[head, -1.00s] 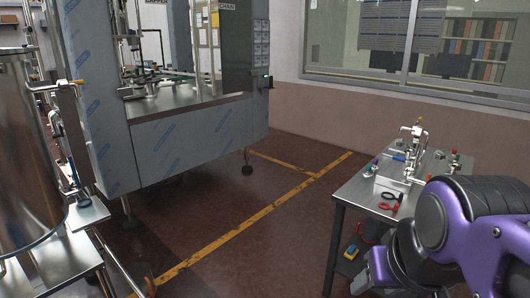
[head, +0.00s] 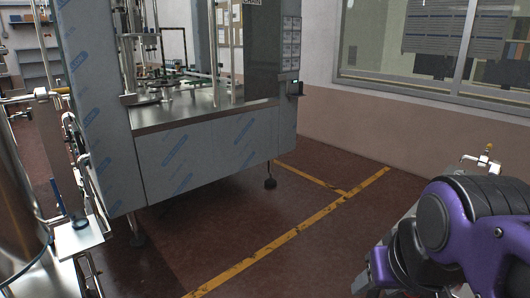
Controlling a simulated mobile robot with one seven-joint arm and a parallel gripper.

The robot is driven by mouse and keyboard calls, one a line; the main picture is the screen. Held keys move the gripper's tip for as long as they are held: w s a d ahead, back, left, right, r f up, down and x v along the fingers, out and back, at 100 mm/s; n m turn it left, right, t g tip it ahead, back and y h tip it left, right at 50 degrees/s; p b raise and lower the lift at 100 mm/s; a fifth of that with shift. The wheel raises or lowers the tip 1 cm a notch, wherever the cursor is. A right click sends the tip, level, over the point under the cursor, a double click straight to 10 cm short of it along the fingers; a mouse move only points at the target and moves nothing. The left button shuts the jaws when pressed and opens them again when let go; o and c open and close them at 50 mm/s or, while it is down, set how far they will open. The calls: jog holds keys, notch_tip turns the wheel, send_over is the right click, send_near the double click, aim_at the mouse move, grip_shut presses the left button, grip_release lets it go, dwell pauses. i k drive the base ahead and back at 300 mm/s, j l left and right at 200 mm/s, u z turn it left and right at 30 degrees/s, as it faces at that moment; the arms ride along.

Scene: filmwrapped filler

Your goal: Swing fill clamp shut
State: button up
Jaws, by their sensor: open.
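I cannot pick out a fill clamp for certain. A steel tank (head: 18,215) stands at the left edge, partly cut off. Metal pipework with small fittings (head: 75,150) runs beside it, too small to tell any clamp's state. A filling machine (head: 190,155) with film-wrapped panels stands behind, with small parts on its steel deck. My purple and black arm (head: 455,225) is folded at the lower right, far from both. Its gripper does not show.
A small steel stand (head: 85,238) is at the lower left. The workbench at right is mostly hidden behind my arm; a valve fitting (head: 484,158) shows above it. Red-brown floor with yellow lines (head: 290,235) lies clear between.

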aim_at(21, 115)
jog(key=i+u, duration=0.3)
jog(key=i, duration=0.2)
jog(key=i+u, duration=0.35)
jog(key=i, duration=0.15)
jog(key=i+u, duration=0.4)
jog(key=i+l+u, duration=0.25)
jog(key=i+u, duration=0.15)
jog(key=i, duration=0.15)
